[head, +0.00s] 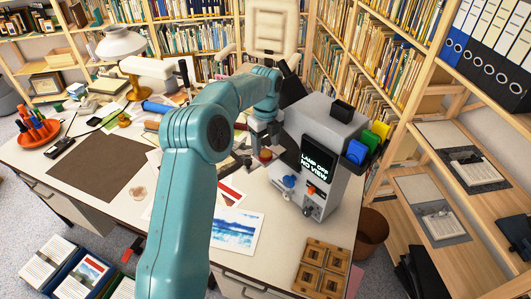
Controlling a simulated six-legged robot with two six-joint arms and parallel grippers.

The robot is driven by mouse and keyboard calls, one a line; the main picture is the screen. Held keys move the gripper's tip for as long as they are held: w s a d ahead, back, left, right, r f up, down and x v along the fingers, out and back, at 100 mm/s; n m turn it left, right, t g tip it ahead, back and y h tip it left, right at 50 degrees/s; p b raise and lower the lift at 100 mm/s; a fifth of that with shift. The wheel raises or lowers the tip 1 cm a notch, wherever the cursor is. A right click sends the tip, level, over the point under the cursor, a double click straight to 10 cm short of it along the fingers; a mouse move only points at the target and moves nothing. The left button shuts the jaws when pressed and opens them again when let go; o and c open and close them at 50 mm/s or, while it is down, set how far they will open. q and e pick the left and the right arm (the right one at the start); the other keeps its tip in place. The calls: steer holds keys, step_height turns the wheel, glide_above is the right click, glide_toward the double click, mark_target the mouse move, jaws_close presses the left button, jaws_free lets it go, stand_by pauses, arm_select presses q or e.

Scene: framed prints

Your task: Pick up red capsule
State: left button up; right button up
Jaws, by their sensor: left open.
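A small red object (265,155), likely the red capsule, is on the desk beside the grey machine. It is small and partly covered, so its full shape is hard to tell. My left gripper (262,143), dark grey on the teal arm, points down just above the red object and is open. I cannot tell whether its fingers touch the object. My right gripper is not in view.
The grey machine (322,150) with a lit screen stands right of the gripper. Prints (236,231) lie on the desk in front. A dark mat (90,166), a lamp (121,44) and an orange tray of pens (39,132) are at left. Bookshelves stand behind.

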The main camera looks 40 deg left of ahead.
mark_target(265, 154)
arm_select(q)
step_height(265, 154, down, 2)
steer(key=shift+a+f, duration=0.15)
steer(key=shift+f, duration=0.2)
steer(key=shift+w+f, duration=0.1)
steer(key=c, duration=0.8)
steer(key=shift+r, duration=0.2)
